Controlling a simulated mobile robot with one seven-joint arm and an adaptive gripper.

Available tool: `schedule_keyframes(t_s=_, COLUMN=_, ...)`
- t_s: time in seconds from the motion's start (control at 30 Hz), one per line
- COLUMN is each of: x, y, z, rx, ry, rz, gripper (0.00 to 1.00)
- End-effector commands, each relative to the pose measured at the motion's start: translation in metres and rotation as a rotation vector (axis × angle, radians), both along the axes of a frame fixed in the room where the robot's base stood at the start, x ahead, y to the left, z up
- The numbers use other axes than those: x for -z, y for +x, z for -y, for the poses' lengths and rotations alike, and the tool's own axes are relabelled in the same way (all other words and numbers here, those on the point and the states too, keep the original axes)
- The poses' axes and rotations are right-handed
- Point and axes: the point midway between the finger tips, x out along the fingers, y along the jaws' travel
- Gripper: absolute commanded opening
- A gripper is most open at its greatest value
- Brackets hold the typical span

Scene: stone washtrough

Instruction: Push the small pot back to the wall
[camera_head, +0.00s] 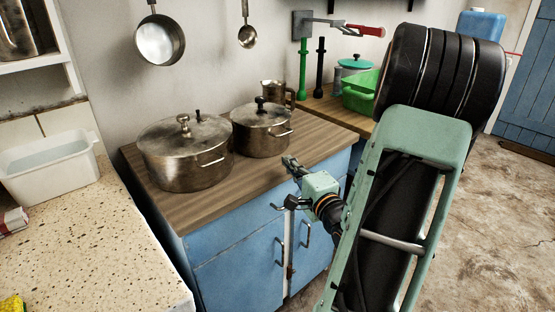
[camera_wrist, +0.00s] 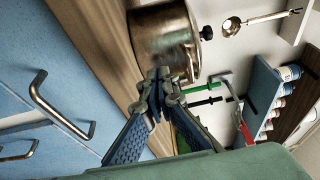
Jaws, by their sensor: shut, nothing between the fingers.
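The small pot (camera_head: 262,134), metal with a lid and a dark knob, stands upright on the wooden counter (camera_head: 215,205), to the right of a larger pot. Some bare wood shows in front of it. The grey wall (camera_head: 200,85) is behind it. My gripper (camera_head: 289,161) is shut and empty, just in front of the small pot at its lower right, over the counter's front edge. In the wrist view the shut fingertips (camera_wrist: 162,76) overlap the side of the small pot (camera_wrist: 160,38). I cannot tell whether they touch it.
The large lidded pot (camera_head: 186,153) stands close on the left. A metal jug (camera_head: 272,93) is behind the small pot. A green basin (camera_head: 359,92) is farther right. Blue cabinet doors (camera_head: 240,268) with handles are below the counter. A pan (camera_head: 160,42) hangs on the wall.

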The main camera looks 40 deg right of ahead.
Motion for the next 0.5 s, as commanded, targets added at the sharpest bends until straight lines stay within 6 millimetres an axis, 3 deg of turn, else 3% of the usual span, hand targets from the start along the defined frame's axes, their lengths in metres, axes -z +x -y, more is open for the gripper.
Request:
schedule_keyframes(t_s=0.2, x=0.002, y=0.046, z=0.009, rx=-0.004, ry=0.000, rz=0.002, gripper=0.00)
schedule_keyframes(t_s=0.5, x=0.000, y=0.074, z=0.015, rx=-0.002, ry=0.002, rz=0.000, gripper=0.00)
